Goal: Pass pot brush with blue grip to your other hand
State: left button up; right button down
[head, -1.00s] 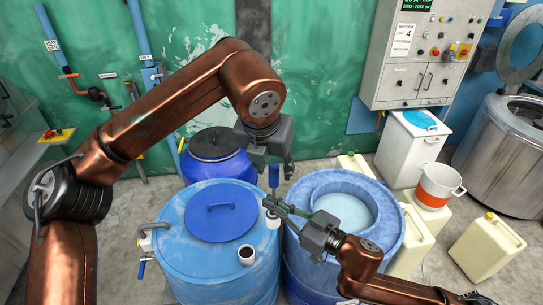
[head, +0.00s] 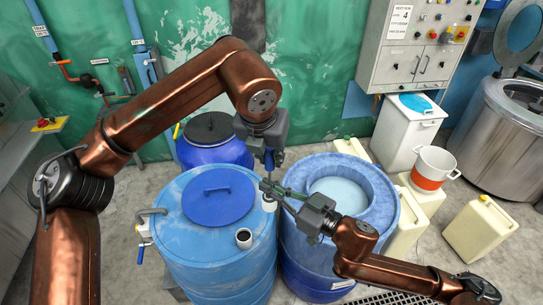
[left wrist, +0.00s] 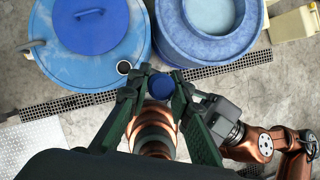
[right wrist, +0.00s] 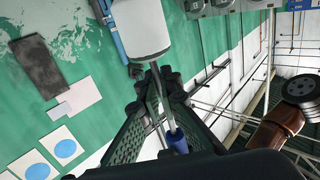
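The pot brush hangs upright in the head view, with its blue grip (head: 269,160) at the top and its pale head (head: 269,204) below. My right gripper (head: 272,188) is shut on the thin shaft between them. In the right wrist view, the white brush head (right wrist: 138,30) is beyond the fingertips and the blue grip (right wrist: 177,141) is on the near side. My left gripper (head: 268,148) is above, pointing down at the grip. In the left wrist view, its fingers (left wrist: 164,75) are apart, with the grip's round blue end (left wrist: 182,99) between them, nearer the right finger. Contact is unclear.
A blue lidded drum (head: 185,240) and an open blue tub (head: 385,205) stand below the brush. Another blue drum (head: 235,154) is behind. Pale canisters (head: 478,230) stand to the right.

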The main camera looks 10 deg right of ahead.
jog(key=c, duration=2.1)
grip_release()
